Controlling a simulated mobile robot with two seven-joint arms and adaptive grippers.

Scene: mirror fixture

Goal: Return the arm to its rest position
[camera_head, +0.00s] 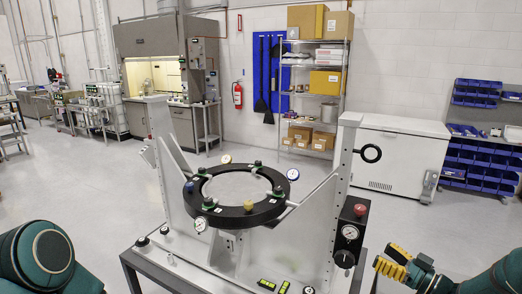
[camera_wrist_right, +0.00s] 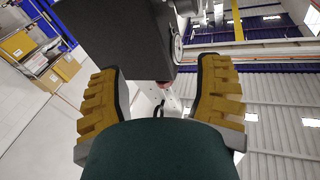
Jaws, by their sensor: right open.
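My right gripper (camera_head: 386,260) is at the lower right in the head view, its yellow ridged fingers pointing left toward the fixture. It is just right of the black gauge box (camera_head: 349,236), with a gap between them. In the right wrist view my gripper (camera_wrist_right: 158,82) has its two yellow finger pads spread wide. Nothing is held between them. The dark box (camera_wrist_right: 118,35) fills the view ahead, its gauge edge-on. My left arm shows as a teal link at the lower left; its gripper is out of view.
The mirror fixture has a black ring (camera_head: 236,217) between white uprights (camera_head: 338,196), on a dark-framed stand (camera_head: 134,262). A black loop (camera_head: 371,153) juts from the right upright. A shelf rack (camera_head: 316,80), white chest (camera_head: 398,155) and blue bins (camera_head: 480,165) stand behind. Floor right of the fixture is clear.

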